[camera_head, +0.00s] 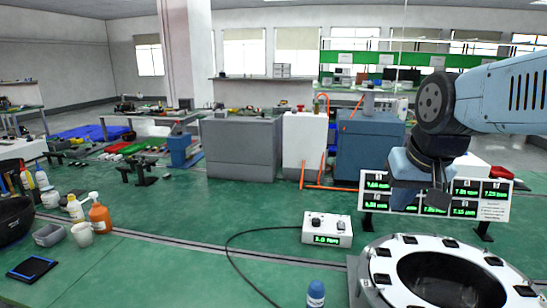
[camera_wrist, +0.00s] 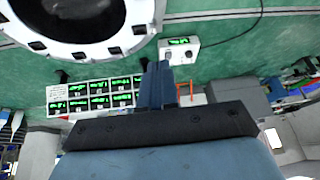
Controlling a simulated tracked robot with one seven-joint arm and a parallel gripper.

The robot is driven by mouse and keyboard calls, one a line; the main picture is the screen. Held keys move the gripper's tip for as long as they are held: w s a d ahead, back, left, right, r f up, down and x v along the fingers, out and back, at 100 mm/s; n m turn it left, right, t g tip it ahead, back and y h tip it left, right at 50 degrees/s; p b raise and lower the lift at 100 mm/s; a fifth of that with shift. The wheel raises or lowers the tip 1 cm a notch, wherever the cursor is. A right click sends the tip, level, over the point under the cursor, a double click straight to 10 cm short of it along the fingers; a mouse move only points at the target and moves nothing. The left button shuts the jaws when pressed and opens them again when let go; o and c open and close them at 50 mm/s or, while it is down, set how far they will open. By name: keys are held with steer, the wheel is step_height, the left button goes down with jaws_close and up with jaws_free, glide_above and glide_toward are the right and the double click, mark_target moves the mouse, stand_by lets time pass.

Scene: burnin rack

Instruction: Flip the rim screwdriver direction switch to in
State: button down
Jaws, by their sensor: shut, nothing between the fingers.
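A white control box (camera_head: 327,230) with a green lit readout, a dark knob and small fittings on top sits on the green bench, left of the white ring-shaped rim (camera_head: 378,262). The box (camera_wrist: 180,50) also shows in the wrist view, just beyond the fingertips and a little to their right. No switch position can be read at this size. I cannot make out a screwdriver for certain. My gripper (camera_wrist: 158,68) is shut and empty, its fingers together. In the head view my gripper (camera_head: 420,185) hangs in front of the display panel, right of the box and apart from it.
A display panel (camera_head: 495,208) with several green readouts stands behind the rim. A black cable (camera_head: 232,255) runs from the box across the bench. A blue-capped bottle (camera_head: 316,293) stands at the front; bottles and a cup (camera_head: 82,234) stand left. The bench between is mostly clear.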

steer(key=s, duration=0.3)
steer(key=shift+s+f+n+t, duration=0.3)
steer(key=shift+s+f+n, duration=0.05)
steer(key=shift+s+n, duration=0.05)
steer(key=shift+w, duration=0.1)
steer(key=w+n+g, duration=0.2)
steer(key=w+n, duration=0.6)
steer(key=w, duration=1)
steer(key=w+f+n+g, duration=0.2)
steer(key=w+f+n, duration=0.5)
steer(key=w+f, duration=0.5)
steer(key=w, duration=0.5)
steer(key=shift+w+n, duration=0.4)
steer(key=shift+f, duration=0.25)
